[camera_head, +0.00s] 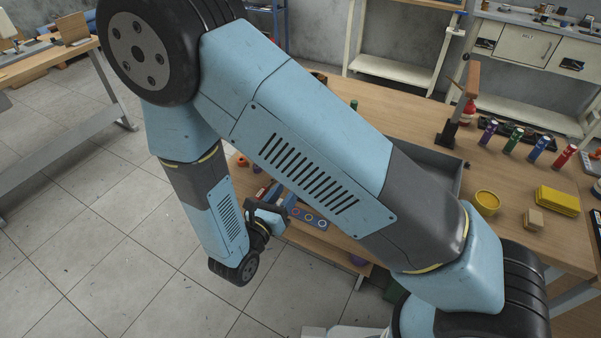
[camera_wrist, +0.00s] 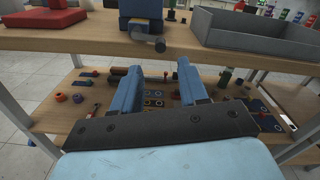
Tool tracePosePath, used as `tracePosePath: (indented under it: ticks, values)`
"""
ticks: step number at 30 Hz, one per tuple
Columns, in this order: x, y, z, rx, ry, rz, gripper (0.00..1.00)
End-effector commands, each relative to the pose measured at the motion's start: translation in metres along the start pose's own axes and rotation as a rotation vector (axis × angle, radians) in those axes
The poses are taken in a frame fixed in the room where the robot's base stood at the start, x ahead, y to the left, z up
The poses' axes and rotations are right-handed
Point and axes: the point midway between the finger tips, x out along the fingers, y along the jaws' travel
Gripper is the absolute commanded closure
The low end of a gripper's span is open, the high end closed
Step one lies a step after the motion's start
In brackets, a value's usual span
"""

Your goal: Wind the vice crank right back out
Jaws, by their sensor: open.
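In the wrist view the blue vice (camera_wrist: 140,26) sits at the front edge of the upper wooden top. A grey round piece (camera_wrist: 160,46) sticks out from its front and looks like the crank; its handle cannot be made out clearly. My gripper (camera_wrist: 158,68) is open, with its two blue fingers apart and nothing seen between them. The fingers are in front of and below the vice in the picture; I see no contact with the crank. In the head view my gripper (camera_head: 268,213) is small beside the bench edge, and my arm hides much of the vice area.
A grey tray (camera_wrist: 250,32) stands right of the vice and a red block (camera_wrist: 45,20) left of it. A lower shelf (camera_wrist: 60,122) holds several small parts.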

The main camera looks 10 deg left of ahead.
Motion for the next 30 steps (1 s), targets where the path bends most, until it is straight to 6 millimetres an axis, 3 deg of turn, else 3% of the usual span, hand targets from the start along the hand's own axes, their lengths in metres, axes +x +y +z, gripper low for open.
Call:
tracePosePath:
  ticks: [9, 15, 28, 30]
  values:
    - [0.055, -0.001, 0.000, -0.001, 0.000, -0.003, 0.57]
    - [0.078, 0.000, 0.000, -0.001, -0.001, -0.001, 0.57]
    - [0.087, 0.000, 0.000, -0.001, 0.000, 0.000, 0.57]
    - [0.087, 0.000, 0.000, -0.001, 0.000, 0.000, 0.61]
